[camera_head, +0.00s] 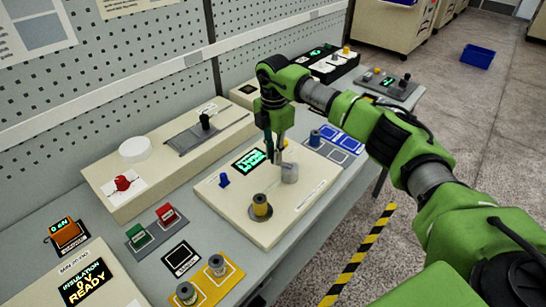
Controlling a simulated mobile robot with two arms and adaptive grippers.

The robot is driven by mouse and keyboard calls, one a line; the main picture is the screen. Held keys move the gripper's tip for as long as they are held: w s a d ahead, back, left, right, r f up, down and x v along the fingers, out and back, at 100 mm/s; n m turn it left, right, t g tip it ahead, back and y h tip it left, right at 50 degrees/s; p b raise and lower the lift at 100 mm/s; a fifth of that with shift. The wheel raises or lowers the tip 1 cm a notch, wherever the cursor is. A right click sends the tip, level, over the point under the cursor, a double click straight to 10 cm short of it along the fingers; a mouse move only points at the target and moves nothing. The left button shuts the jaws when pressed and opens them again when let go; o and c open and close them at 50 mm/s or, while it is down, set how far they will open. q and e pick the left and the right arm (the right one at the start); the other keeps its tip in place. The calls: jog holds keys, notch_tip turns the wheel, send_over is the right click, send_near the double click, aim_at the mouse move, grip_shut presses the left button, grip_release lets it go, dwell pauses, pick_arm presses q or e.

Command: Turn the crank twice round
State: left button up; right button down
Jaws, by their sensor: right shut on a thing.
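The winding board (290,225) is a cream panel in the middle of the bench. A grey round crank hub (290,174) stands on it, below and slightly right of the gripper. My right gripper (277,152) points down over the hub and is shut on the crank handle, which the fingers mostly hide. A spool (261,208) with a yellowish winding stands upright nearer the front of the board. A small screen with green text (249,161) and a blue knob (224,180) are to the left. My left gripper is not in view.
A cream unit with a red knob (122,183) and a slider lever (206,121) stands behind left. Green and red switches (153,225) and a yellow spool tray (223,284) lie front left. A blue-marked mat (342,140) lies beyond. Pegboard (120,70) backs the bench.

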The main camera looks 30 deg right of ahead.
jog(key=m, duration=0.1)
jog(key=d+m, duration=0.1)
jog(key=m, duration=0.1)
jog(key=shift+w, duration=0.4)
jog(key=m, duration=0.1)
jog(key=d+m, duration=0.1)
jog(key=shift+w+d+r+m+p, duration=0.1)
jog(key=shift+w+m+p, duration=0.1)
jog(key=shift+m+p, duration=0.1)
jog(key=d+m, duration=0.1)
jog(key=m, duration=0.1)
jog(key=shift+w+d+m+p, duration=0.1)
jog(key=shift+m+p, duration=0.2)
jog(key=shift+p, duration=0.1)
jog(key=shift+d+m+p, duration=0.25)
jog(key=shift+d+m, duration=0.05)
jog(key=shift+m, duration=0.4)
jog(key=shift+d+m+p, duration=0.25)
jog(key=shift+d+m, duration=0.05)
jog(key=shift+m, duration=0.4)
jog(key=c, duration=2)
grip_release()
jog(key=shift+o, duration=0.2)
